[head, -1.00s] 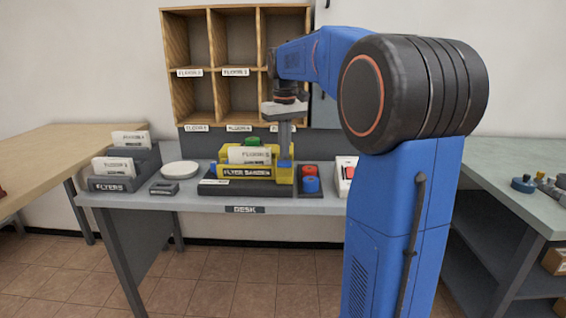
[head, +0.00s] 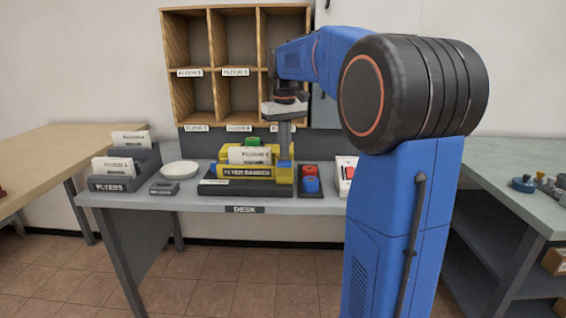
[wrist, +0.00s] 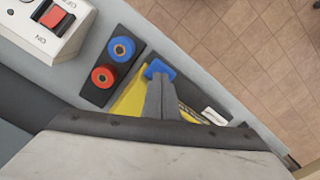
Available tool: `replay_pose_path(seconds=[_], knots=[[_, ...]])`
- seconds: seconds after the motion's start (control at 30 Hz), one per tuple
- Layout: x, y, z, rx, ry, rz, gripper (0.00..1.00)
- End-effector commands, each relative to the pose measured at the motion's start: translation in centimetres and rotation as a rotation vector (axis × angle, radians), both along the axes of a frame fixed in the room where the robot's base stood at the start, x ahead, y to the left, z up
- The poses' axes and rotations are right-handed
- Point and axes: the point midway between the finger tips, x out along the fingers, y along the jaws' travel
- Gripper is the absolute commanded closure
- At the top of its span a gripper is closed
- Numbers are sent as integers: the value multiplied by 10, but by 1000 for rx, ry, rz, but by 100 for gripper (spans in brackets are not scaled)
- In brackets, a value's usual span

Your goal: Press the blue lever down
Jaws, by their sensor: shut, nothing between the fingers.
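The flyer bander (head: 246,173) is a yellow machine on a dark base on the desk, with white flyers (head: 249,155) standing in it. The blue lever (head: 285,164) is at its right end, and its blue tip also shows in the wrist view (wrist: 159,69). My gripper (head: 285,152) points straight down over the lever, its fingers closed together. In the wrist view my gripper (wrist: 160,84) ends right at the blue lever; the fingers hide part of it, and I cannot tell whether they touch.
Beside the bander is a dark plate with a red button (head: 309,170) and a blue button (head: 312,185). A white box with a red switch (wrist: 55,16) stands farther right. Flyer holders (head: 120,183), a white plate (head: 181,169) and wooden cubbies (head: 190,45) are to the left and behind.

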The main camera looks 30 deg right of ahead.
Motion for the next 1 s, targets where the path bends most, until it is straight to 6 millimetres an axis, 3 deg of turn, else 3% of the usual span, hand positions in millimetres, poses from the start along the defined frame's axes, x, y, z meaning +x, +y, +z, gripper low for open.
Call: replay_pose_path(seconds=[0.37,1.0], knots=[[0,0,-1,0,0,0,100],[0,0,-27,0,1,0,100]])
